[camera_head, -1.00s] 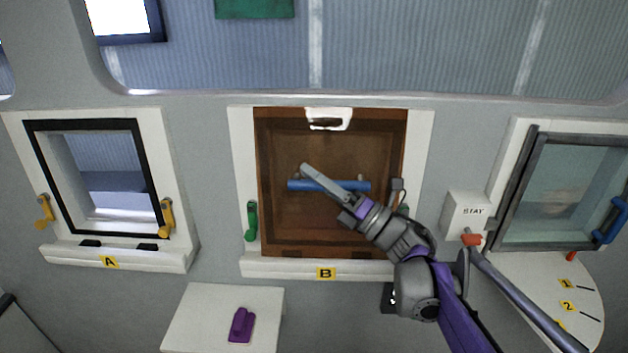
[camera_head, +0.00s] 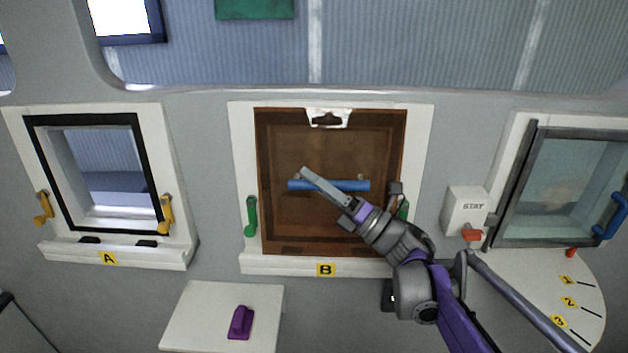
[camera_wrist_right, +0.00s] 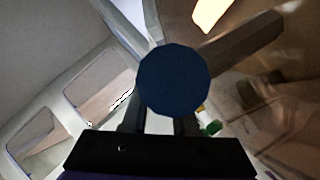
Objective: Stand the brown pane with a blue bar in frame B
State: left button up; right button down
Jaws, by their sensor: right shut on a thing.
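The brown pane (camera_head: 290,220) with a blue bar (camera_head: 350,186) stands upright in the white frame B (camera_head: 243,160), in the middle of the head view. Its lower edge is close to the sill; whether it is fully seated I cannot tell. My right gripper (camera_head: 312,178) is shut on the blue bar, coming in from the lower right. In the right wrist view the bar's round blue end (camera_wrist_right: 174,78) fills the middle, between the fingers. Green latches (camera_head: 251,216) flank frame B; the right one is partly hidden by my arm. My left gripper is not in view.
Frame A (camera_head: 175,130), an open window with yellow latches, is at the left. A glazed hinged window (camera_head: 570,190) and a STAY box (camera_head: 466,210) are at the right. A shelf (camera_head: 190,310) below holds a purple handle (camera_head: 240,322).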

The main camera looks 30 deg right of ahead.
jog(key=shift+f, duration=0.35)
jog(key=c, duration=1)
grip_release()
jog(key=shift+w+d, duration=0.1)
jog(key=shift+w, duration=0.05)
jog(key=shift+o, duration=1.2)
jog(key=shift+w+d+f, duration=0.1)
jog(key=shift+w, duration=0.1)
jog(key=shift+o, duration=0.8)
